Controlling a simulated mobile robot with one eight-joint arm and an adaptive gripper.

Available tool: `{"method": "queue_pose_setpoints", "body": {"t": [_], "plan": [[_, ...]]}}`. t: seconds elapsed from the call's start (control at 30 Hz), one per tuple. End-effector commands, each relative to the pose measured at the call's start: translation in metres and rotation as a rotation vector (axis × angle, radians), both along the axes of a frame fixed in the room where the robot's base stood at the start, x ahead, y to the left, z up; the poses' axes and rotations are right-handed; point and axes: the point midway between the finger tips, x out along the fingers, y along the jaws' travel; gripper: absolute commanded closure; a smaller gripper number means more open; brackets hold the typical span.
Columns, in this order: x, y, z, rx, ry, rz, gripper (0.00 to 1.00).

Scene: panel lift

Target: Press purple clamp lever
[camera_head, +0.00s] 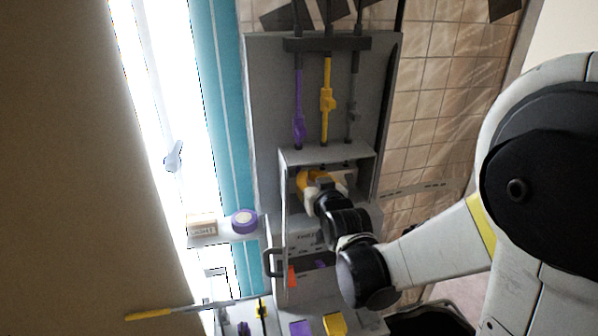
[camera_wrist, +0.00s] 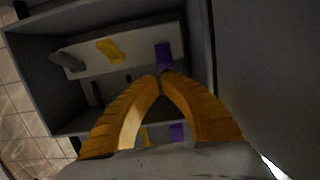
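In the wrist view a purple lever-like piece (camera_wrist: 165,57) stands on a pale panel inside a grey box frame. My gripper (camera_wrist: 161,77) has orange-yellow fingers whose tips come together just below this purple piece in the picture. The gripper looks shut and empty; whether it touches the purple piece I cannot tell. In the head view my gripper (camera_head: 303,180) is inside the grey box's opening, and the purple lever is hidden there. A second purple piece (camera_wrist: 177,132) shows below, beside the right finger.
A yellow piece (camera_wrist: 110,50) and a grey piece (camera_wrist: 66,62) sit on the same panel. The box frame (camera_head: 284,205) surrounds my gripper closely. Purple (camera_head: 299,128), yellow (camera_head: 327,98) and grey rods hang above it. A purple roll (camera_head: 244,221) sits on a shelf at left.

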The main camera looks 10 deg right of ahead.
Motion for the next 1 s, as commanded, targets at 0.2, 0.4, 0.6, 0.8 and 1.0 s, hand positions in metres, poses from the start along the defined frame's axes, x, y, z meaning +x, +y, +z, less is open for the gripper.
{"method": "queue_pose_setpoints", "body": {"t": [0.2,0.4,0.6,0.8,1.0], "plan": [[0.0123,0.0001,-0.0025,0.000,0.000,0.000,1.00],[0.0125,0.0001,-0.0028,0.000,0.000,0.000,1.00],[0.0121,0.0001,-0.0030,0.000,0.000,0.000,1.00],[0.0106,0.0001,-0.0047,0.000,0.000,0.000,1.00],[0.0096,0.0000,-0.0050,0.000,-0.001,0.000,1.00]]}}
